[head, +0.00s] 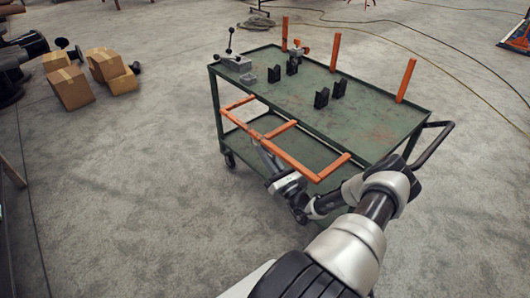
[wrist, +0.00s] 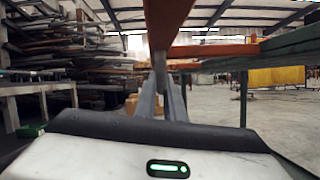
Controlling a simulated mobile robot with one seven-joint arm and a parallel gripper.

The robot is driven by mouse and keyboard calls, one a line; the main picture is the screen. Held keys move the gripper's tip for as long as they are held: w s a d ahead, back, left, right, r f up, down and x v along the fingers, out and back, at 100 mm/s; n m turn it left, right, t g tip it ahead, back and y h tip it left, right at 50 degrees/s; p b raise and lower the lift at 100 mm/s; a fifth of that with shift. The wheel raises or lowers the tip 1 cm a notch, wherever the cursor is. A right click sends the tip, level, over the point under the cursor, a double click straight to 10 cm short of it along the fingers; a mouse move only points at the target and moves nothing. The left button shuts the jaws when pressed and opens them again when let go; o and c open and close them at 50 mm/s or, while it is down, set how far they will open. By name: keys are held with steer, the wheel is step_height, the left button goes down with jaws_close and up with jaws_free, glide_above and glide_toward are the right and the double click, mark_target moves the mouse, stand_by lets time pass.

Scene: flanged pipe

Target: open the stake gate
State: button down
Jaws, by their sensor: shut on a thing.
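The stake gate (head: 296,159) is an orange frame with a long bar and several short bars. It stands out from the near long side of the green cart (head: 345,112), below the level of the top deck, with the long bar away from the cart. My gripper (head: 262,148) reaches up to the long bar from the near side and is shut on it. In the wrist view my gripper's grey fingers (wrist: 168,85) meet an orange bar of the gate (wrist: 215,50). The exact contact at the fingertips is partly hidden.
Orange stakes (head: 334,52) stand upright along the deck's far edge. Black brackets (head: 321,98) and a lever fitting (head: 234,59) sit on the deck. A push handle (head: 432,145) juts out at right. Cardboard boxes (head: 72,88) lie at left. The near floor is clear.

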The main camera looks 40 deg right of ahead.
mark_target(264, 141)
steer(key=r+m+h+p, duration=0.1)
steer(key=r+p, duration=0.1)
steer(key=r+m+p, duration=0.2)
steer(key=r+m+h+p, duration=0.1)
steer(key=r+m+p, duration=0.1)
steer(key=shift+a+g+h, duration=0.3)
steer(key=shift+a+g, duration=0.1)
steer(key=shift+d+r+m+p, duration=0.1)
steer(key=shift+r+m+p, duration=0.2)
steer(key=shift+r+p, duration=0.55)
steer(key=shift+r, duration=0.1)
steer(key=c, duration=1.8)
jaws_free()
steer(key=shift+c, duration=0.2)
steer(key=v, duration=1.7)
steer(key=shift+s+p, duration=0.2)
steer(key=shift+p, duration=0.1)
